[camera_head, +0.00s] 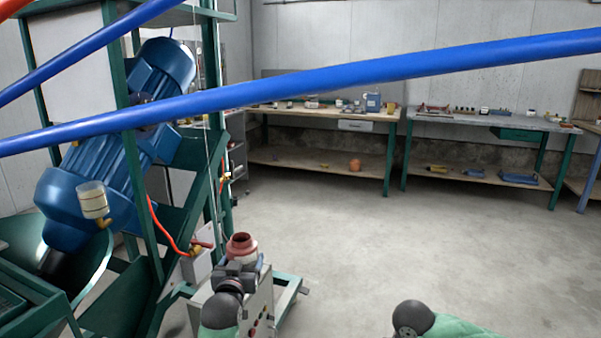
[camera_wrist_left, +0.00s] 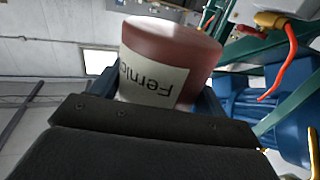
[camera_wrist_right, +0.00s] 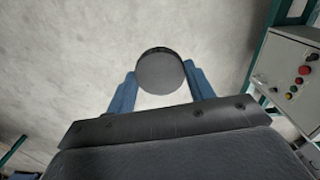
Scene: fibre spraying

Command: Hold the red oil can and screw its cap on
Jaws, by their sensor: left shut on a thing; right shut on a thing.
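The red oil can (camera_head: 241,246) is held by my left gripper (camera_head: 242,264) near the control box in the head view. In the left wrist view the can (camera_wrist_left: 180,45) shows its red side and a pale label with partly visible, upside-down lettering. It sits between the blue fingers of my left gripper (camera_wrist_left: 158,92), which is shut on it. In the right wrist view a round dark cap (camera_wrist_right: 160,72) sits between the blue fingers of my right gripper (camera_wrist_right: 161,82), which is shut on it. The right gripper and cap are out of sight in the head view.
A green-framed machine with a blue motor (camera_head: 95,170) stands at left. A control box (camera_head: 262,300) with buttons is behind my left gripper. Blue bars (camera_head: 330,80) cross the upper view. Workbenches (camera_head: 330,115) line the back wall. The floor (camera_head: 340,240) at centre is clear.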

